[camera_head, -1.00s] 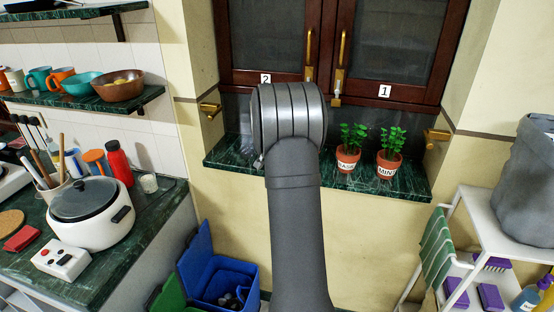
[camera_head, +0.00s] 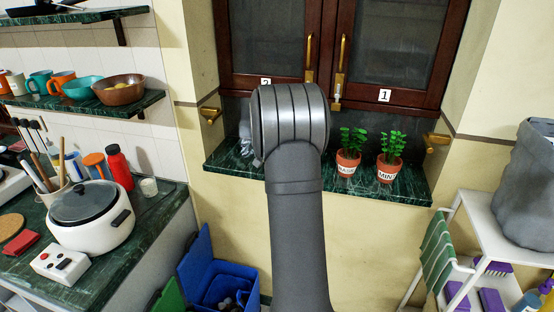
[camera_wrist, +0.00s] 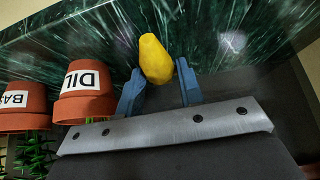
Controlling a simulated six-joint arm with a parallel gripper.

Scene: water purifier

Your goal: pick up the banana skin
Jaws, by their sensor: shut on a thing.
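In the wrist view my gripper (camera_wrist: 160,80) has its two blue fingers on either side of a yellow thing, taken to be the banana skin (camera_wrist: 153,57). Only a smooth, rounded yellow lump of it shows, so its full shape cannot be told. The fingers are shut on its lower end, and its upper part sticks out past the fingertips, over the dark green marble sill (camera_wrist: 215,35). Whether it still touches the sill cannot be told. In the head view my arm hides the gripper and the banana skin.
A DIL-labelled pot (camera_wrist: 85,92) stands close beside the fingers in the wrist view, with a BAS-labelled pot (camera_wrist: 22,105) beyond it. The head view shows a basil pot (camera_head: 347,167) and a mint pot (camera_head: 388,170) on the sill. A blue bin (camera_head: 215,272) stands below.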

